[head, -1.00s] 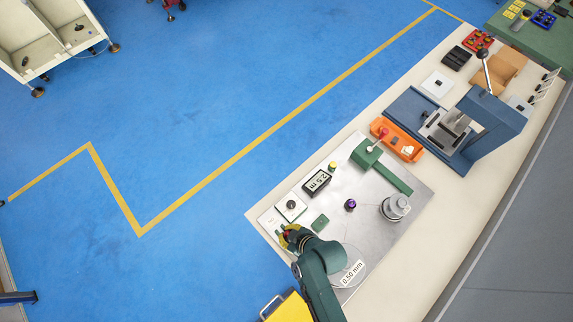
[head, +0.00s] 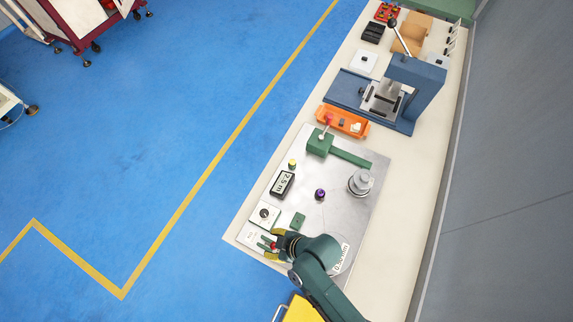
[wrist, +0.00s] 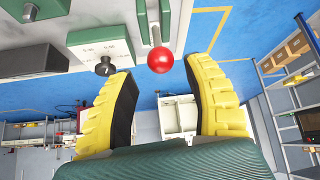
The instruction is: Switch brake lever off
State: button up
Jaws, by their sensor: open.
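The brake lever is a metal rod ending in a red ball (wrist: 160,60), set on a green mount (wrist: 152,22) at the top of the wrist view. In the head view the lever's green mount (head: 266,242) sits on a white plate at the bench's near left corner. My gripper (head: 272,245) is there, with yellow padded fingers. It is open, and in the wrist view the red ball appears between the fingertips (wrist: 158,72), with visible gaps on both sides. I cannot tell how far the ball is in depth from the fingers.
A black knob (wrist: 105,67) on a white panel (head: 258,223) stands close beside the lever. A display box (head: 282,184), a purple-topped knob (head: 320,194), a metal spool post (head: 361,182) and a green lever unit (head: 320,142) stand farther along the metal plate (head: 330,210).

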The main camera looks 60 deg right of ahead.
jog(key=v, duration=0.8)
jog(key=shift+r, duration=0.25)
jog(key=shift+d, duration=0.1)
